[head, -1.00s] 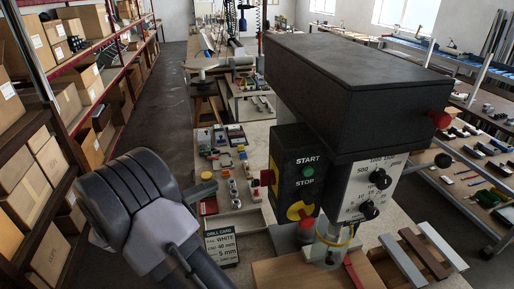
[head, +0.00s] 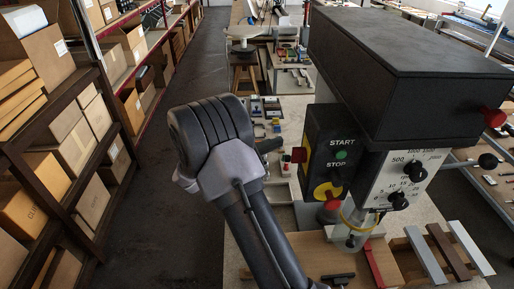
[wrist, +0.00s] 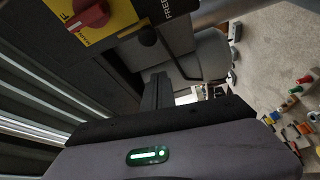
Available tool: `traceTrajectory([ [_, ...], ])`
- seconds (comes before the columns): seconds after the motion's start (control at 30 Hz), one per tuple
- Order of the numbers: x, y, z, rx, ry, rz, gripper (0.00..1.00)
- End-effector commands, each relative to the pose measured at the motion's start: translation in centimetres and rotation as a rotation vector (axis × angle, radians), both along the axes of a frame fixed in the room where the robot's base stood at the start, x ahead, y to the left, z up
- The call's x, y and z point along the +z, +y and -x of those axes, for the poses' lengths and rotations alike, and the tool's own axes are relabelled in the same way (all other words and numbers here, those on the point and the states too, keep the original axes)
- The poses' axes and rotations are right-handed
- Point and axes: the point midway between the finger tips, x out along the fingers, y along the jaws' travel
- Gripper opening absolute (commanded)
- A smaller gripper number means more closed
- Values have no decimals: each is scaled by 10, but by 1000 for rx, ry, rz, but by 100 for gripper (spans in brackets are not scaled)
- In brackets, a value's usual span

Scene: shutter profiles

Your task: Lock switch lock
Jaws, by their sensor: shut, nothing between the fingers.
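A red rotary knob on a yellow plate (wrist: 88,14) shows at the top left of the wrist view, beside a label that reads "FREE". In the head view a red knob (head: 299,155) sticks out from the left side of the black START/STOP box (head: 335,150). In the wrist view my gripper's dark fingers (wrist: 157,82) are together and empty, below and right of the red knob. My wrist link hides part of the gripper in the head view.
The drill's large black housing (head: 410,75) overhangs the box on the right. A dial panel (head: 405,180) and bars on the bench (head: 440,252) are below it. Shelves with cartons (head: 75,130) line the left. The floor aisle (head: 165,110) is clear.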

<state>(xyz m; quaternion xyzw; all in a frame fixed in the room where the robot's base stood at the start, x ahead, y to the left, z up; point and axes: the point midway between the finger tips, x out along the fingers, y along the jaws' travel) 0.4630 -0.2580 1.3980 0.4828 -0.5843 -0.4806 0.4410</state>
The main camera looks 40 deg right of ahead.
Motion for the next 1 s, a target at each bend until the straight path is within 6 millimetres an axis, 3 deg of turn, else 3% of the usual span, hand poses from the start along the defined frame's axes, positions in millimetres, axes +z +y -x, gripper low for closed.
traceTrajectory([
  [0.03,2,-5,4,-1,2,0,0],
  [0.27,-4,12,31,1,1,0,0],
  [0.67,-6,14,36,0,-1,0,0],
  [1.0,-7,31,64,-1,0,0,0],
])
